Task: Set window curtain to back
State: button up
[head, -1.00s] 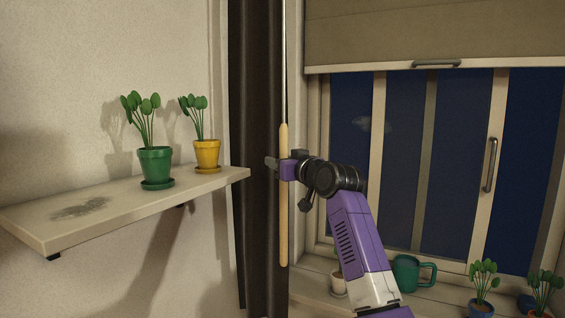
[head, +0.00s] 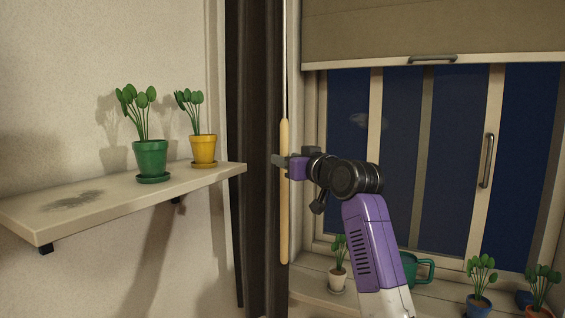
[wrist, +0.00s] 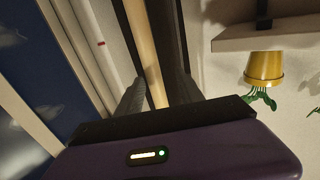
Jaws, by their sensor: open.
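A dark curtain (head: 255,100) hangs gathered at the left side of the window. A pale wooden wand (head: 284,220) hangs upright on a thin rod along the curtain's right edge. In the wrist view, the wand (wrist: 142,45) runs between the two spread fingers of my gripper (wrist: 160,90). I cannot tell whether either finger touches it.
A shelf (head: 110,207) with a green pot (head: 150,158) and a yellow pot (head: 203,149) juts out left of the curtain. A roller blind (head: 430,30) covers the window's top.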

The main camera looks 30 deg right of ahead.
jog(key=shift+s, duration=1.3)
jog(key=b, duration=0.4)
send_near(286, 192)
jog(key=w, duration=0.4)
jog(key=shift+w+p, duration=1.05)
jog(key=shift+w, duration=2.65)
jog(key=shift+c, duration=0.4)
jog(key=shift+a, duration=0.1)
grip_shut()
